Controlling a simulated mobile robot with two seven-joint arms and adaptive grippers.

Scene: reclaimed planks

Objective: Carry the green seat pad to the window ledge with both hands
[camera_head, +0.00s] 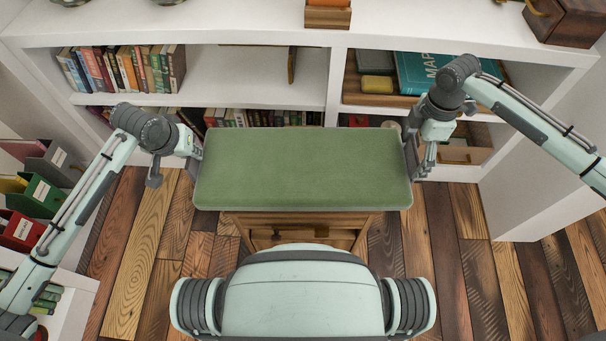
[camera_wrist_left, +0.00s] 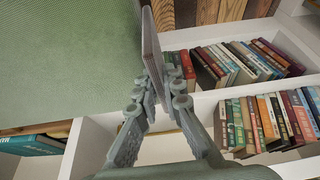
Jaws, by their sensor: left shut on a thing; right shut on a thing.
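The green seat pad (camera_head: 303,168) is a flat rectangular cushion, held roughly level in front of me in the head view. My left gripper (camera_head: 197,160) is shut on its left end. My right gripper (camera_head: 412,160) is shut on its right end. In the left wrist view the pad (camera_wrist_left: 65,60) fills the upper left, with the left gripper (camera_wrist_left: 158,65) at its edge. The fingertips' grip on the pad is partly hidden. No window ledge can be made out for certain; a white ledge-like top (camera_head: 230,22) runs above the shelves at the back.
White shelves with several books (camera_head: 125,70) stand behind the pad. A wooden stool or crate (camera_head: 300,228) is below it. An orange-topped wooden box (camera_head: 328,14) and a dark wooden box (camera_head: 568,20) stand on the shelf top. Binders (camera_head: 40,190) are at left. Plank floor (camera_head: 465,270) is clear at right.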

